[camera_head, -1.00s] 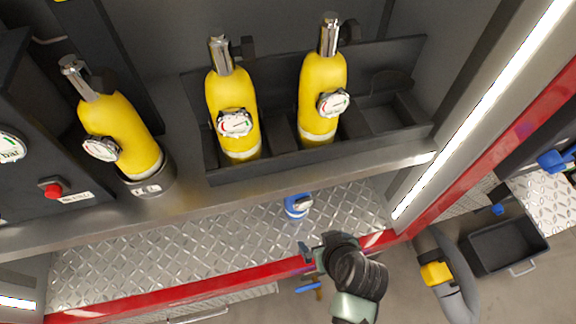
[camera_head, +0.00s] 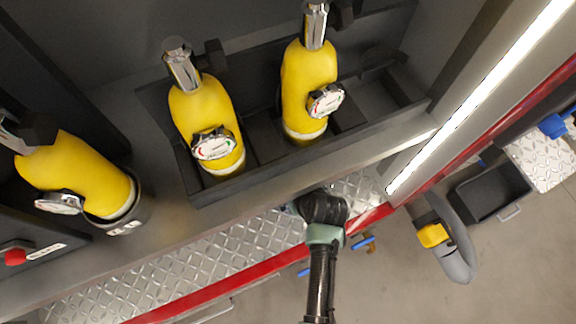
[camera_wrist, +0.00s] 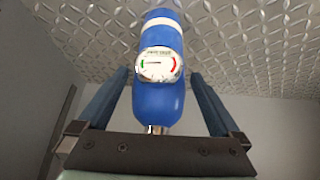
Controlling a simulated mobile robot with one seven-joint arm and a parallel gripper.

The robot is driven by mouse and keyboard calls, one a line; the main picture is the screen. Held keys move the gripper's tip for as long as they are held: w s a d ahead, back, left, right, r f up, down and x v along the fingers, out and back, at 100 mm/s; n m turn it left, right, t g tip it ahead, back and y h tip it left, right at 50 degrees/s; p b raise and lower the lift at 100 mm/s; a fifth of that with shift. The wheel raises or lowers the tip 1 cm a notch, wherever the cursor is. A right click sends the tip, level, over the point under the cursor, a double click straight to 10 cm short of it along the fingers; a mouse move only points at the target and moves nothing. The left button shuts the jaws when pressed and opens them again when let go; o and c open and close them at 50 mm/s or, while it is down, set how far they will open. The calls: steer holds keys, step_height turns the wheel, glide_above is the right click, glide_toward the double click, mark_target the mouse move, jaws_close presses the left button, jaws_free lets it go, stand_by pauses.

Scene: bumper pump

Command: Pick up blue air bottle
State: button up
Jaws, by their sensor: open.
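The blue air bottle (camera_wrist: 157,100) fills the middle of the wrist view, with a white band, a round white gauge and a metal neck toward my gripper. My gripper (camera_wrist: 160,82) is open, with one finger on each side of the bottle and a visible gap on both sides. I cannot tell how far along the fingers the bottle reaches. In the head view my wrist is below the shelf, over the diamond-plate floor, and hides nearly all of the bottle; only a small bit of blue (camera_head: 291,208) shows at its left.
Several yellow bottles stand on the shelf above, two in a black rack (camera_head: 262,135). The shelf edge (camera_head: 300,165) overhangs the lower compartment. A lit post (camera_head: 470,105) bounds it at right, and a red sill (camera_head: 215,290) runs along the front. An open bin (camera_head: 490,203) lies at far right.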

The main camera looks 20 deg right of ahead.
steer(key=shift+b+x, duration=0.4)
steer(key=shift+x, duration=2.4)
steer(key=shift+s, duration=0.1)
steer(key=shift+a, duration=0.1)
steer(key=c, duration=1.6)
steer(key=shift+r, duration=0.1)
